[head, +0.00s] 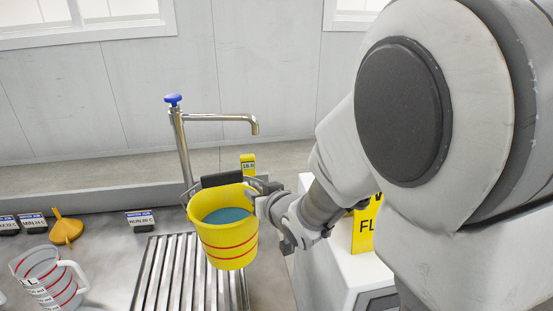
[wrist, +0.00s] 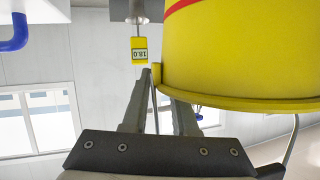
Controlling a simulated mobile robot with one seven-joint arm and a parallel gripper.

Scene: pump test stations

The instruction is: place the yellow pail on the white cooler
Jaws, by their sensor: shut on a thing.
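The yellow pail (head: 229,243), with red bands and a dark handle grip, is upright and holds bluish liquid. It hangs in front of the tap, over the slatted drain. My gripper (head: 262,194) is shut at the pail's right upper side, on its handle as far as I can tell; the exact contact is hidden. In the wrist view the pail (wrist: 240,50) fills the upper right, beside the fingers (wrist: 163,85). A white box (head: 350,268), which looks like the white cooler, stands right of the bench, partly hidden by my arm.
A metal tap (head: 184,140) with a blue knob stands behind the pail. A clear jug (head: 48,276), an orange funnel (head: 66,230) and several labels are on the bench at left. A yellow sign (head: 364,232) is at the white box. A yellow tag (wrist: 139,52) reads 18.0.

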